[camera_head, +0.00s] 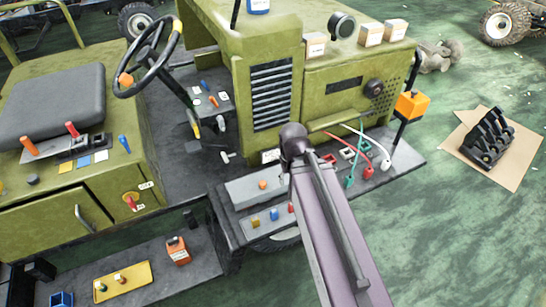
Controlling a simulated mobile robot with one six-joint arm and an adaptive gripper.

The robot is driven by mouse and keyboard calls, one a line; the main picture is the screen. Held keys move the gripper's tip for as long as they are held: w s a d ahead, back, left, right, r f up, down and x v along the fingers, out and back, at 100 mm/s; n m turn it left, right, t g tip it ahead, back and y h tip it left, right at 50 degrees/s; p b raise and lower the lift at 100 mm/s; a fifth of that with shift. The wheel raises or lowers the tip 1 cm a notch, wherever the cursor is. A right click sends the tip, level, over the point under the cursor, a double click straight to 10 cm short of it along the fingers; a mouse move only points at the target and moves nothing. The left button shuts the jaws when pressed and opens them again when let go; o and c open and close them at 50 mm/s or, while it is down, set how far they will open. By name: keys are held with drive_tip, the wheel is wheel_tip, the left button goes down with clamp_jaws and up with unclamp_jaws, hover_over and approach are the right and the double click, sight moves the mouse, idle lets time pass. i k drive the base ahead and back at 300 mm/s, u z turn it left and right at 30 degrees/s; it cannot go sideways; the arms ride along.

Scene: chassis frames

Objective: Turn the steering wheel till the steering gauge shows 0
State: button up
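The steering wheel (157,66) is a dark ring with spokes on a slanted column, at the upper left in front of the seat. An orange knob (126,80) sits on the left of its rim, and a yellow mark (177,25) shows at its upper right. A small dash panel (207,98) with coloured parts lies right of the column. I cannot make out a steering gauge or its reading. My purple arm rises from the bottom to a dark joint in the middle, well right of the wheel. My gripper does not show.
A dark seat (52,105) and levers (72,130) stand left of the wheel. The green hood (345,85) is to the right. A side step (270,190) carries boxes and cables. A cardboard sheet (515,165) with a black part lies on open green floor at right.

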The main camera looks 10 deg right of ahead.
sight(148, 58)
drive_tip(key=z, duration=0.05)
drive_tip(key=k, duration=0.7)
drive_tip(key=u, duration=0.2)
drive_tip(key=i, duration=0.95)
drive_tip(key=u, duration=0.65)
drive_tip(key=i, duration=0.35)
drive_tip(key=u, duration=0.15)
drive_tip(key=k, duration=0.45)
